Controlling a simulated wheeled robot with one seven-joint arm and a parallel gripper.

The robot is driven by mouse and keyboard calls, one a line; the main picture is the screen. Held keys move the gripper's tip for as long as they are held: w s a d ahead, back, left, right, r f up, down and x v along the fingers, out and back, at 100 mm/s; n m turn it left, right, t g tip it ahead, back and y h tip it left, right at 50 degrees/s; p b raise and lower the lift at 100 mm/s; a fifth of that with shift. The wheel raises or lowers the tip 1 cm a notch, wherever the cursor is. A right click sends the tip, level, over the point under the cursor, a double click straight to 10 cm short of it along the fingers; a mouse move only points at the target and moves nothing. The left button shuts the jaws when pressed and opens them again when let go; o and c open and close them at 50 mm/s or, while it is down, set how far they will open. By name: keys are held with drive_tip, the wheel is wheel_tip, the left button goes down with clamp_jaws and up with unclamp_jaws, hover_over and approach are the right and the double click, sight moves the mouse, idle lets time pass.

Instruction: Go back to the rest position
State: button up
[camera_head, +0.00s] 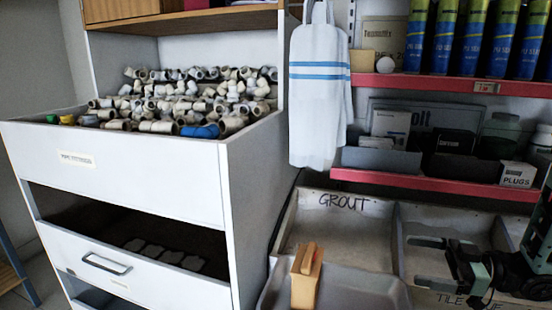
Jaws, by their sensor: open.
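My gripper (428,262) is at the lower right, with its two fingers pointing left and spread apart. Nothing is between the fingers. It is in front of or over the right compartment of a shallow bin (342,232); I cannot tell its exact height. The bin's left compartment is marked "GROUT", and lettering at the lower right is partly covered by the gripper. Part of my arm shows at the right edge.
An orange-tan block-like object (306,278) stands at a grey tray (352,291). Left is a white drawer cabinet (130,170) full of pipe fittings (190,95). Red-edged shelves (440,184) hold tubes (448,38) and boxes. A white striped towel (319,95) hangs between.

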drive_tip(key=w+a+f+m+t+h+b, duration=0.1)
drive_tip(key=w+a+f+t+h+b, duration=0.15)
drive_tip(key=w+a+h, duration=0.45)
drive_tip(key=s+a+m+h+b, duration=0.3)
drive_tip(key=a+h, duration=0.1)
drive_tip(key=a, duration=0.2)
drive_tip(key=s+a+f+m+g+h+b, duration=0.1)
drive_tip(key=s+a+g+h+b, duration=0.2)
drive_tip(key=s, duration=1.1)
drive_tip(key=s+a+f+m+g+h+b, duration=0.15)
drive_tip(key=s+g, duration=0.45)
drive_tip(key=s, duration=0.8)
wheel_tip(320, 180, up, 32)
drive_tip(key=p, duration=3.1)
drive_tip(key=shift+d+t+p, duration=0.25)
drive_tip(key=shift+t+p, duration=0.1)
drive_tip(key=shift+p, duration=0.05)
drive_tip(key=shift+h, duration=0.25)
